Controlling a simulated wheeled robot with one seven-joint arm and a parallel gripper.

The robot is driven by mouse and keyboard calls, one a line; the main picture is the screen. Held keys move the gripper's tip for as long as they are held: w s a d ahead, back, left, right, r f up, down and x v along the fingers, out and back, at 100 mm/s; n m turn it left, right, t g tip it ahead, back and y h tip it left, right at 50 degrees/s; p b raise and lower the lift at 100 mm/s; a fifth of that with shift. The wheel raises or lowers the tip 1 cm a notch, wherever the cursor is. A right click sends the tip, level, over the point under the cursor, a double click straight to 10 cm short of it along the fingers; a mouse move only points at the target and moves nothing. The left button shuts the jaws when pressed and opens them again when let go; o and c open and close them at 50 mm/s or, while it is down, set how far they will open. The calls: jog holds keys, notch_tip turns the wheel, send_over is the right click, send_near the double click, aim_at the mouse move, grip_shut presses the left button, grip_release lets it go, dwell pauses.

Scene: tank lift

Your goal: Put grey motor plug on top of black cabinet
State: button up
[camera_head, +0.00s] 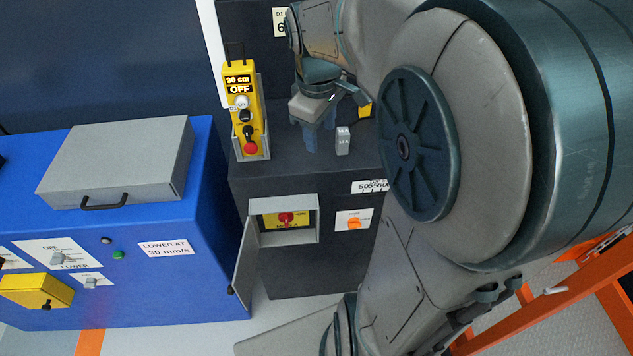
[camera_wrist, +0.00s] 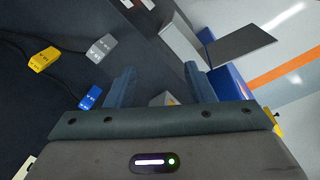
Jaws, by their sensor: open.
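The grey motor plug (camera_head: 343,140) stands on the top of the black cabinet (camera_head: 265,178), near its right side. It also shows in the wrist view (camera_wrist: 102,47), up and to the left of the fingers. My gripper (camera_head: 320,135) is over the cabinet top, fingers pointing down, just left of the grey plug in the head view. In the wrist view its two fingers (camera_wrist: 160,85) are wide apart, and the grey plug is outside them. I cannot tell whether the fingertips touch the cabinet top.
A yellow plug (camera_wrist: 44,60) and a blue plug (camera_wrist: 90,97) are near the grey one. A yellow pendant (camera_head: 243,105) stands at the cabinet's left. The cabinet's small front door (camera_head: 245,262) hangs open. A blue machine (camera_head: 205,240) with a grey lid is at left.

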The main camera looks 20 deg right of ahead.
jog(key=s+a+f+m, duration=0.1)
jog(key=s+a+m, duration=0.1)
jog(key=s, duration=0.3)
jog(key=s+a+f+m+t+y, duration=0.1)
jog(key=s+a+f+m, duration=0.1)
jog(key=s+m, duration=0.3)
jog(key=shift+s+a+f+t, duration=0.3)
jog(key=shift+s+a, duration=0.2)
jog(key=shift+a, duration=0.3)
jog(key=shift+d, duration=0.1)
dwell(0.3)
